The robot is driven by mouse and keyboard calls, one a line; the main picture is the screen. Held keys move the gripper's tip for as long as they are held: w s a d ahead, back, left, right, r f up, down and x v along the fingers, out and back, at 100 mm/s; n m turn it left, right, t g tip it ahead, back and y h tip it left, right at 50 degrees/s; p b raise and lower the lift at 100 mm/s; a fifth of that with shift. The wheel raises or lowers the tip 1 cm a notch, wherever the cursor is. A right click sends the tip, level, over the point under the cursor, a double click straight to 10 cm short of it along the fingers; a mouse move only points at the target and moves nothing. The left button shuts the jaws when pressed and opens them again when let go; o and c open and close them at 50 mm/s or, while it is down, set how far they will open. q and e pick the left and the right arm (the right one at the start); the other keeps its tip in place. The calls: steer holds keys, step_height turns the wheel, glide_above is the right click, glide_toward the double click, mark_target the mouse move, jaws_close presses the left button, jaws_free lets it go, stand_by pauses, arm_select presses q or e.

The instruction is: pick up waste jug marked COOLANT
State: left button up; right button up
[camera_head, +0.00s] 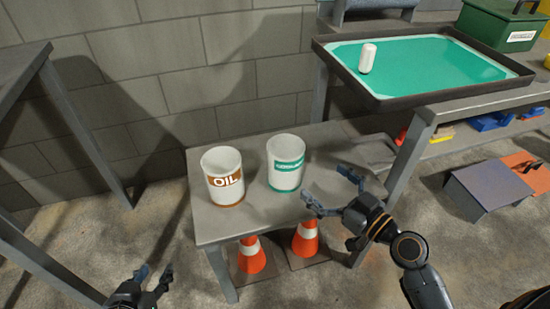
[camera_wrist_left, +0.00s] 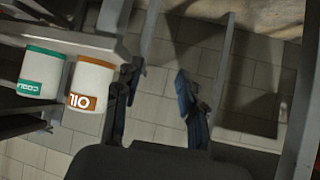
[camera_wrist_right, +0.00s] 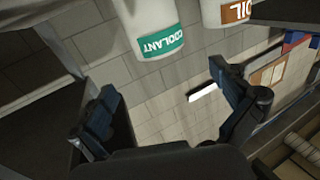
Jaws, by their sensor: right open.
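The COOLANT jug (camera_head: 286,163) is a white open-topped container with a teal band, upright on a small grey table (camera_head: 228,226). An OIL jug (camera_head: 223,177) with a brown band stands to its left. My right gripper (camera_head: 332,190) is open and empty, just right of the COOLANT jug and apart from it. In the right wrist view the COOLANT jug (camera_wrist_right: 152,28) shows at the top, beyond the fingers. My left gripper (camera_head: 155,272) is open and empty, low at the left, away from both jugs. The left wrist view also shows the COOLANT jug (camera_wrist_left: 42,72).
A raised bench at the right holds a dark-rimmed tray (camera_head: 440,97) with a teal surface and a white bottle (camera_head: 367,58). A green toolbox (camera_head: 498,25) stands behind it. Orange cones (camera_head: 252,256) stand below the small table. A block wall is behind.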

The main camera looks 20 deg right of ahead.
mark_target(297, 159)
steer(key=p+x, duration=0.1)
steer(key=x, duration=0.7)
steer(key=shift+r+p, duration=0.15)
steer(key=shift+p, duration=0.2)
steer(key=x, duration=0.2)
steer(key=f+x, duration=0.1)
steer(key=x, duration=0.2)
steer(key=shift+w+d, duration=0.1)
steer(key=shift+d, duration=0.05)
steer(key=shift+w, duration=0.2)
arm_select(q)
steer(key=s+a+f+g+y, duration=0.1)
steer(key=s+a+f+g, duration=0.1)
steer(key=s+f+g, duration=0.2)
steer(key=s, duration=0.3)
steer(key=shift+s+a, duration=0.25)
arm_select(e)
steer(key=shift+c, duration=0.4)
steer(key=c, duration=1.4)
